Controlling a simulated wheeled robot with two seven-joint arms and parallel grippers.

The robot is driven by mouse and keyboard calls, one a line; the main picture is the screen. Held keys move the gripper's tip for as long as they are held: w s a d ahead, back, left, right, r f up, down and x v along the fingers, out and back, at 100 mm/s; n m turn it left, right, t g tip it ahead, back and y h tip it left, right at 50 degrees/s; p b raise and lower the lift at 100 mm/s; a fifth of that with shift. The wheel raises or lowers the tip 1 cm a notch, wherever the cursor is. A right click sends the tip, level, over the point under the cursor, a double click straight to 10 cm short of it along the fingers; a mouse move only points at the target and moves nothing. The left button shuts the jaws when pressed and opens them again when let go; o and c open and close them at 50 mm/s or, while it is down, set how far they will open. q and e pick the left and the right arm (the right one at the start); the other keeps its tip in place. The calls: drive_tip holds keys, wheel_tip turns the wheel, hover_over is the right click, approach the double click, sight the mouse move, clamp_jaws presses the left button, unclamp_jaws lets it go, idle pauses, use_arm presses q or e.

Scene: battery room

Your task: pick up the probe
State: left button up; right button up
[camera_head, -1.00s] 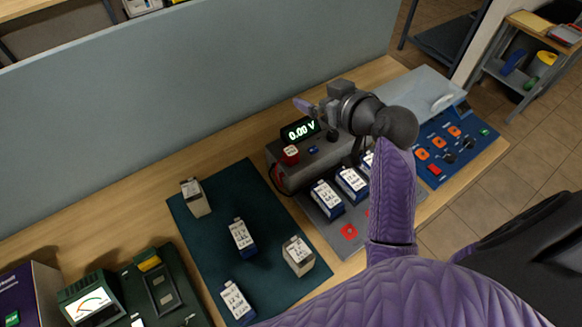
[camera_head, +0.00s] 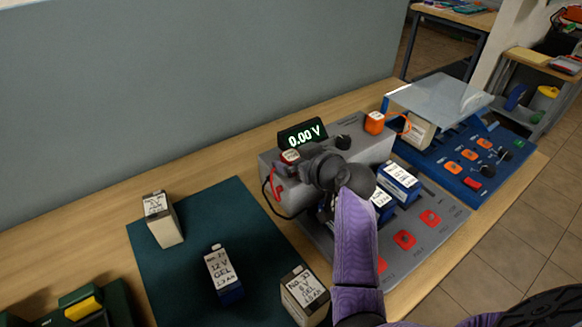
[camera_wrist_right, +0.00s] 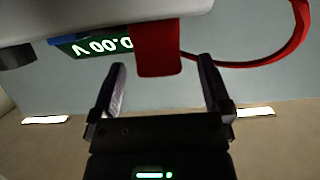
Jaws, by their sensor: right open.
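A red block with a pale top (camera_head: 290,156), likely the probe, sits at the left end of the grey meter (camera_head: 355,150), beside its 0.00 V display (camera_head: 302,134). A red cable (camera_head: 267,185) loops down from the meter's left side. In the right wrist view the red block (camera_wrist_right: 157,50) shows just beyond and between the fingertips of my open right gripper (camera_wrist_right: 162,78); its jaws look empty. I cannot tell whether they touch it. In the head view my right wrist covers the fingers and part of the meter's front. My left gripper is not in view.
A grey panel with red buttons (camera_head: 404,240) and blue batteries (camera_head: 400,180) lies before the meter. A dark green mat (camera_head: 190,275) holds several batteries. A grey partition (camera_head: 180,90) stands behind.

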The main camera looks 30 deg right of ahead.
drive_tip(key=shift+x, duration=1.05)
